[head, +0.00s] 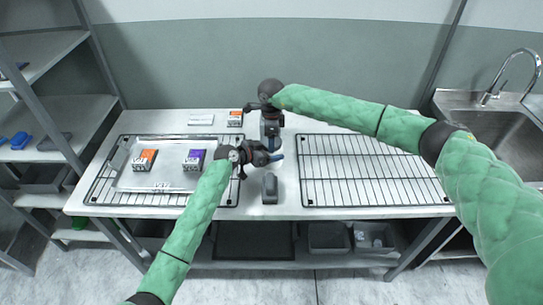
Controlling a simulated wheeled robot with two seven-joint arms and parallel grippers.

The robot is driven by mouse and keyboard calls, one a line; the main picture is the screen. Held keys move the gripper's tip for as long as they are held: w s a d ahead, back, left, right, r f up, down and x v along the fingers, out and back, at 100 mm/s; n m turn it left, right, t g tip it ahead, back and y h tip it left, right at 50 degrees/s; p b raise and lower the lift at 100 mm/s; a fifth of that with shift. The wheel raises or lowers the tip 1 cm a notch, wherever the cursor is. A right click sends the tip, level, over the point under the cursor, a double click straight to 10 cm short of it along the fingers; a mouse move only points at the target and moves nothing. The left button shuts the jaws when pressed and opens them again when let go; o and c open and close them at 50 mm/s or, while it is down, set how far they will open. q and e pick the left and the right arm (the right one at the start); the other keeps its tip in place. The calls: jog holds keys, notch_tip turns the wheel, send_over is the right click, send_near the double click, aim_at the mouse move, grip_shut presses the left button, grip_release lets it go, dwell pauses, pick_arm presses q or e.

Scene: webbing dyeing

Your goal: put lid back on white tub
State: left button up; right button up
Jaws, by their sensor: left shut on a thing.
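My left gripper (274,157) is over the middle of the table, between the two wire racks. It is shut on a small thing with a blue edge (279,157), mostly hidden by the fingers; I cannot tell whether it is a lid. My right gripper (268,112) is farther back, its wrist bent down from the arm. Its fingers are dark and small, so I cannot tell whether they are open or shut. I cannot make out a white tub; the grippers cover part of the table middle.
A grey block-like item (270,188) stands in front of my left gripper. A metal tray (150,181) with orange and purple boxes lies on the left rack. The right rack (350,180) is empty. A white flat item (201,119) and an orange box (235,119) lie at the back.

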jog(key=shift+c, duration=0.5)
jog(key=shift+m, duration=0.9)
jog(key=o, duration=1.1)
jog(key=shift+o, duration=0.2)
notch_tip(320, 180, up, 12)
